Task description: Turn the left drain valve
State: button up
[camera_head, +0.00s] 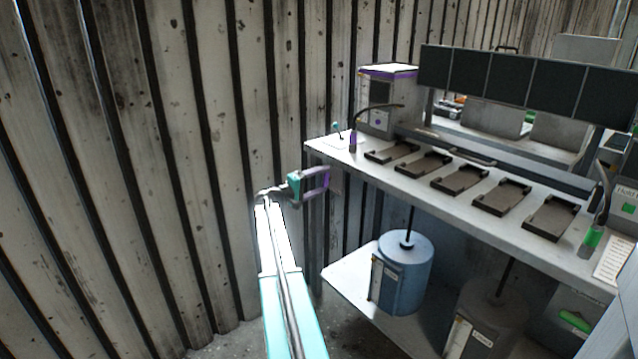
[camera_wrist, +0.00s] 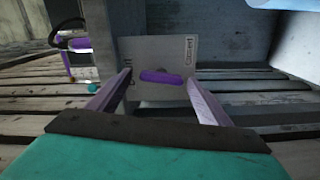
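The drain valve handle (camera_wrist: 161,77) is a short purple bar on a pale plate (camera_wrist: 150,53) in the wrist view. It lies nearly level across the lower part of the plate. The plate's right label reads "Closed"; the left label is partly hidden by a finger. My gripper (camera_wrist: 159,82) is open, with one purple finger on each side of the handle and a gap to both. In the head view my gripper (camera_head: 326,181) is by the bench's left end, below the top. The valve is not clearly visible there.
The grey bench (camera_head: 450,180) carries several dark trays and a purple-topped machine (camera_head: 388,95). A blue canister (camera_head: 405,275) stands on the lower shelf, with a dark one beside it. A corrugated wall (camera_head: 180,130) stands close behind and left of my arm.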

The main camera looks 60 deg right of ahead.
jog(key=shift+a, duration=0.15)
jog(key=v, duration=1.3)
jog(key=shift+a, duration=0.25)
jog(key=shift+w, duration=0.15)
